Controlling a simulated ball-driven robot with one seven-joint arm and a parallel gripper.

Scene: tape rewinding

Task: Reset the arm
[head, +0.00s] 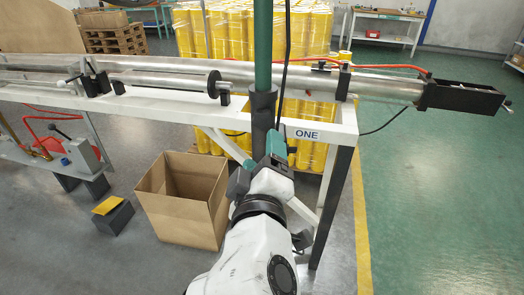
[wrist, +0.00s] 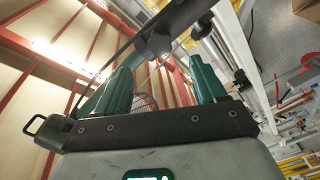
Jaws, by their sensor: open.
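My gripper (head: 276,145) points up and away from me in the head view, in front of the white machine frame (head: 318,112) marked "ONE". In the wrist view, the two green fingers of my gripper (wrist: 160,80) stand apart with nothing held between them. Its fingertips are hard to make out in the head view. My white arm rises from the bottom of the head view. The wrist view looks up toward the ceiling lights and red beams.
A long metal tube (head: 160,81) lies along the frame. An open cardboard box (head: 180,208) stands on the floor at left, with a small black block with a yellow top (head: 113,214) beside it. Yellow rolls (head: 225,35) are stacked behind. The green floor (head: 440,200) at right is clear.

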